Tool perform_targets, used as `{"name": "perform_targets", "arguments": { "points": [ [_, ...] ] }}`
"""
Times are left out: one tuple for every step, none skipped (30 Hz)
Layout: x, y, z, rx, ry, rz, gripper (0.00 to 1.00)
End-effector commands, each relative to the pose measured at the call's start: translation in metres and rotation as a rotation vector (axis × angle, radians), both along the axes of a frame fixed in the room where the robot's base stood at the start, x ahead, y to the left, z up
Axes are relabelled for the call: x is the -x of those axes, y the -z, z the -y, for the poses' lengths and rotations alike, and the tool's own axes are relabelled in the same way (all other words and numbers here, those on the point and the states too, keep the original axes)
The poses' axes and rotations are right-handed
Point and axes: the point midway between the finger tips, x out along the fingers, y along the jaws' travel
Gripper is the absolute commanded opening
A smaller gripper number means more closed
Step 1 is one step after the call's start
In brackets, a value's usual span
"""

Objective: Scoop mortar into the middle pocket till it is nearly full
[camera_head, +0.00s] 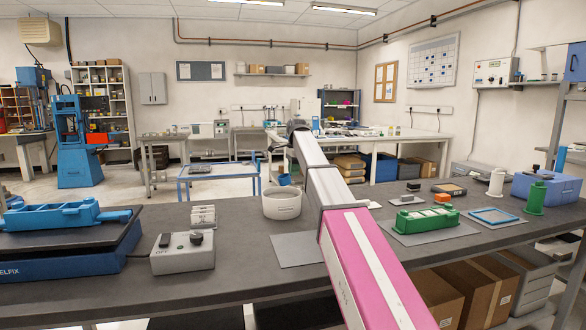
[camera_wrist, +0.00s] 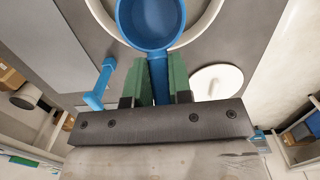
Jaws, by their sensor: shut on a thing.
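My gripper (camera_wrist: 158,72) shows in the wrist view, its green fingers shut on the handle of a blue scoop (camera_wrist: 151,18). The scoop's round cup is over or inside a white bowl (camera_wrist: 97,8), and no mortar can be made out in it. A blue mould with pockets (camera_head: 65,214) sits on a blue machine at the left. A green mould with pale-looking pockets (camera_head: 426,219) stands at the right.
A grey control box (camera_head: 182,252) and a rack of pale pieces (camera_head: 203,216) stand left of the bowl. A blue frame (camera_head: 493,216) and a green stand (camera_head: 536,198) are at the right. In the wrist view, a blue tool (camera_wrist: 98,85) and a white disc (camera_wrist: 216,81) flank the scoop.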

Motion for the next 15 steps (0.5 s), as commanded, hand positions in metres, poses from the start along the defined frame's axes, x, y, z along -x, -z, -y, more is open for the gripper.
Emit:
{"name": "perform_targets", "arguments": {
  "points": [
    [0.000, 0.001, 0.000, 0.003, 0.000, 0.001, 0.00],
    [0.000, 0.001, 0.000, 0.005, 0.000, 0.000, 0.00],
    [0.001, 0.002, 0.000, 0.008, 0.000, 0.001, 0.00],
    [0.001, 0.003, -0.001, 0.011, 0.000, 0.002, 0.00],
    [0.001, 0.005, -0.001, 0.014, 0.000, 0.002, 0.00],
    [0.001, 0.007, -0.001, 0.019, 0.000, 0.003, 0.00],
    [0.001, 0.008, -0.001, 0.024, 0.000, 0.004, 0.00],
    [0.001, 0.010, -0.002, 0.027, -0.001, 0.005, 0.00],
    [0.001, 0.012, -0.002, 0.035, -0.001, 0.007, 0.00],
    [0.001, 0.014, -0.002, 0.041, -0.001, 0.009, 0.00],
    [0.001, 0.016, -0.002, 0.046, -0.001, 0.010, 0.00],
    [0.001, 0.018, -0.003, 0.053, -0.001, 0.011, 0.00],
    [0.001, 0.020, -0.003, 0.058, -0.001, 0.012, 0.00],
    [0.001, 0.022, -0.003, 0.063, -0.001, 0.015, 0.00],
    [0.001, 0.024, -0.003, 0.071, -0.001, 0.017, 0.00]
  ]
}}
